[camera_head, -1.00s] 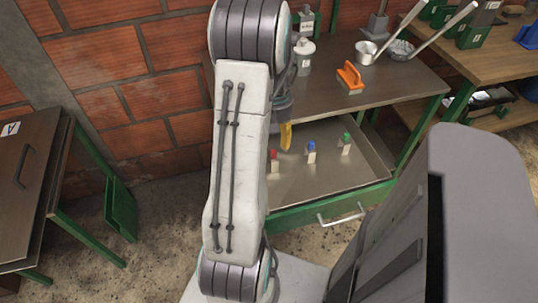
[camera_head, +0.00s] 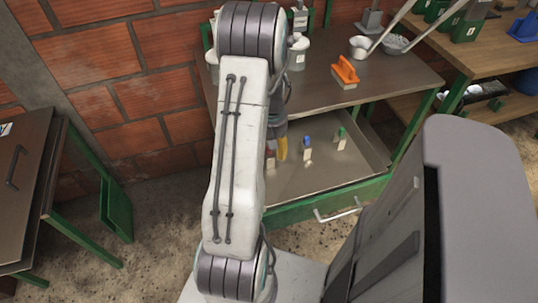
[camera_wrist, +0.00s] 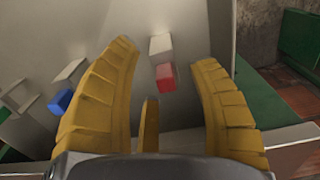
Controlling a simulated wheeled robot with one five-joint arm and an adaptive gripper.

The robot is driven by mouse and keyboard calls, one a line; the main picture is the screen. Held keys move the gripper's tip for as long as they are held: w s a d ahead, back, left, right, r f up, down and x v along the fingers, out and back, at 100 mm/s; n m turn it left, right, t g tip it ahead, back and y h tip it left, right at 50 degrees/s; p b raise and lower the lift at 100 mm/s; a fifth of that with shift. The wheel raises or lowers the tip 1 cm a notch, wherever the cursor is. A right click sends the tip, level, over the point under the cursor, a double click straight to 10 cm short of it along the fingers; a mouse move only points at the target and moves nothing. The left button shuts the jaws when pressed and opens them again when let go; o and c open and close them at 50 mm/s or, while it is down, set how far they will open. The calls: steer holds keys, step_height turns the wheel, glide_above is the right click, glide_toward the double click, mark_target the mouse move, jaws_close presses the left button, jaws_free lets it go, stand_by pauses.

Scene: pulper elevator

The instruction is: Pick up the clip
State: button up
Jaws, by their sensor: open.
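In the head view, an open drawer holds several small clips. A blue-topped clip (camera_head: 307,148) and a green-topped clip (camera_head: 341,140) stand in the middle and at the right. A red-topped clip (camera_head: 270,158) is at the left, partly hidden by my arm and gripper. My gripper (camera_head: 281,148) is low over the drawer beside the red clip. In the wrist view, my gripper (camera_wrist: 170,80) has its yellow fingers spread and empty. The red and white clip (camera_wrist: 165,77) lies between the fingertips in the picture; contact is not visible. The blue clip (camera_wrist: 60,102) is left of the fingers.
The drawer (camera_head: 325,188) is pulled out under a metal table (camera_head: 315,95). On the table are an orange-handled tool (camera_head: 345,72), white containers and metal ladles (camera_head: 362,47). A brown cabinet (camera_head: 25,170) stands at the left.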

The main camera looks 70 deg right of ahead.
steer(key=shift+f, duration=0.2)
jaws_close()
stand_by(0.5)
